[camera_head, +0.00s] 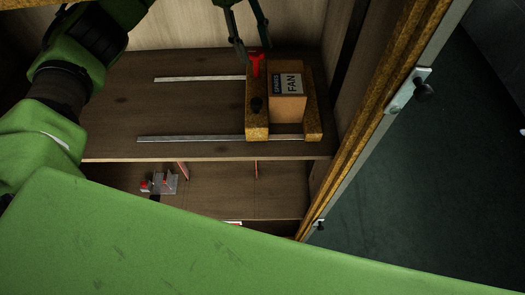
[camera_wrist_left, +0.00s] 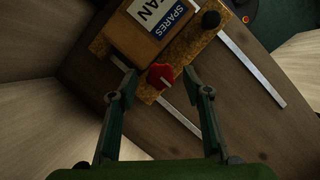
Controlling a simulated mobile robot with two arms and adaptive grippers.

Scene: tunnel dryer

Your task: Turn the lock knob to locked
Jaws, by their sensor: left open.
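The red lock knob (camera_head: 256,63) sits at the far end of a yellow-brown block (camera_head: 256,128) on the wooden shelf. In the left wrist view the red knob (camera_wrist_left: 159,76) shows a small pale mark on one side. My left gripper (camera_head: 252,52) comes from the top of the head view, its fingers open near the knob. In the left wrist view its open fingertips (camera_wrist_left: 160,74) lie on either side of the knob; whether they touch it cannot be told. Which setting the knob points to cannot be read. My right gripper is not in view.
A box marked SPARES FAN (camera_head: 288,105) stands just right of the block. A black knob (camera_head: 255,104) is on the block's near part. Two metal rails (camera_head: 185,139) lie along the shelf. A lower shelf holds small red-and-clear parts (camera_head: 160,184). A door frame (camera_head: 360,125) borders the right.

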